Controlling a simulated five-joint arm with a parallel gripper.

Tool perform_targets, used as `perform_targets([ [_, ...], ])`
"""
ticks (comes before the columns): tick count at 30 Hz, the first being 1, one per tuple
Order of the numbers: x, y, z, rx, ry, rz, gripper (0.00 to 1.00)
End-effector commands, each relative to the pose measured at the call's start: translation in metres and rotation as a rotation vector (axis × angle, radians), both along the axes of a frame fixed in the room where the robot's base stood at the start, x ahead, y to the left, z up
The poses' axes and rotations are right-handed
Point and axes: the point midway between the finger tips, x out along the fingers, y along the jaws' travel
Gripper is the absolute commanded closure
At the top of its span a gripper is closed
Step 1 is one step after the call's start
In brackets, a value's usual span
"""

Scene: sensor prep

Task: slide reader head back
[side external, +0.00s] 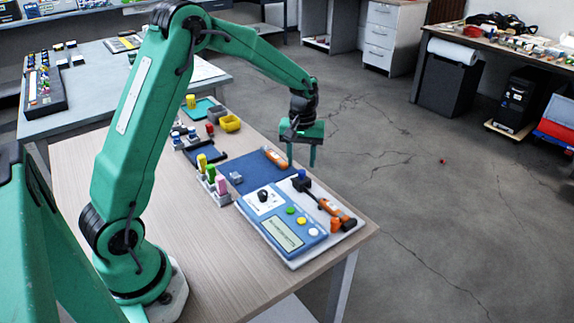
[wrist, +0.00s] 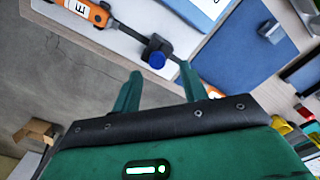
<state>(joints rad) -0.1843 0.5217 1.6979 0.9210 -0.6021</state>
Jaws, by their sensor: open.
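The reader head appears to be the small black block with a blue knob (side external: 301,178) on the far part of the white instrument board (side external: 300,261). It also shows in the wrist view (wrist: 157,57), on a thin dark rail (wrist: 128,31). The rail runs from the block to an orange labelled module (wrist: 90,13), seen in the side view too (side external: 329,206). My gripper (side external: 301,163) is open and points down just above the knob. In the wrist view the fingertips (wrist: 160,68) lie on either side of the knob. I see no grip on it.
Coloured bottles (side external: 210,173) stand in a rack to the left. The blue panel has a screen (side external: 281,233) and buttons. The table edge is close behind the block.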

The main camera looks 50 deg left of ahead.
Motion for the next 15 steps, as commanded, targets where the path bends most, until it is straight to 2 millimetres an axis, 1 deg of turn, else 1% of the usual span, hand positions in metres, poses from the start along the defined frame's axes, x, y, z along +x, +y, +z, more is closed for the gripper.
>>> perform_targets([
  [1, 0.001, 0.000, 0.008, 0.001, -0.004, 0.000, 0.57],
  [6, 0.001, 0.001, 0.030, 0.001, -0.004, 0.001, 0.57],
  [10, 0.000, 0.001, 0.042, 0.000, -0.001, 0.001, 0.57],
  [15, 0.000, 0.001, 0.049, 0.000, -0.001, 0.002, 0.57],
])
